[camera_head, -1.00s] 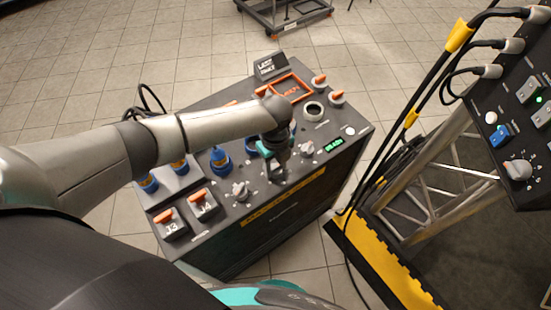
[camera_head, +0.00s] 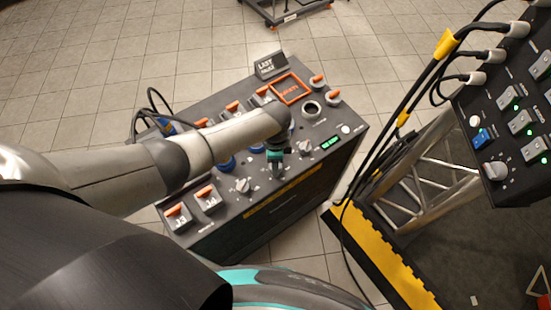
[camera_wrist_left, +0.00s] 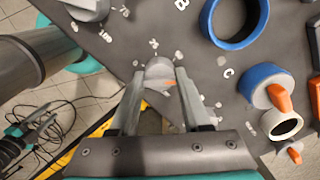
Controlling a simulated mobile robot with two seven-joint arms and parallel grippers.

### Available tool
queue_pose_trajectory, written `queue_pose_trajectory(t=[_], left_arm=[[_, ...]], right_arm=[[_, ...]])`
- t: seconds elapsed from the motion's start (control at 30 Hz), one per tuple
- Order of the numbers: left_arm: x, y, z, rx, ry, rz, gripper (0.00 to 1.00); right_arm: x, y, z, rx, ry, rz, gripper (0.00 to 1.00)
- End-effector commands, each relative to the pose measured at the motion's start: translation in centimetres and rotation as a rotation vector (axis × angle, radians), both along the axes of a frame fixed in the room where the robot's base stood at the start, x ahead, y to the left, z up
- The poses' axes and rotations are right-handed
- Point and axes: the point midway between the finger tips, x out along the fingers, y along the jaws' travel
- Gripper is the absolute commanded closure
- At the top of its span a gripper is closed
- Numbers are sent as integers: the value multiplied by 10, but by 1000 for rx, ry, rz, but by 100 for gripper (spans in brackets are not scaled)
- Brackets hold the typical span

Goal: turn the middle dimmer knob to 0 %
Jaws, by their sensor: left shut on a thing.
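The dark console (camera_head: 236,212) carries a row of grey dimmer knobs along its near edge. The left knob (camera_head: 243,186) and right knob (camera_head: 305,147) show clear in the head view. My left gripper (camera_head: 277,172) is over the middle position between them and hides that knob there. In the left wrist view its two fingers (camera_wrist_left: 158,90) are shut on the middle knob (camera_wrist_left: 160,70), a grey rounded cap with white scale marks around it. My right gripper is not in view.
A small green readout (camera_head: 331,142) is lit on the console, too small to read. Orange-handled switches (camera_head: 207,195) and an orange frame (camera_head: 290,88) stand around the knobs. A second panel (camera_head: 500,120) with cables hangs at the right above a truss (camera_head: 410,190).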

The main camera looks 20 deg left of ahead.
Motion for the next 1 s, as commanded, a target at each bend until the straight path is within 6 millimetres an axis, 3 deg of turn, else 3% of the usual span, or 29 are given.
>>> queue_pose_trajectory(t=[1.0], left_arm=[[-1,1,1,4,3,968,100]], right_arm=[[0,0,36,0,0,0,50]])
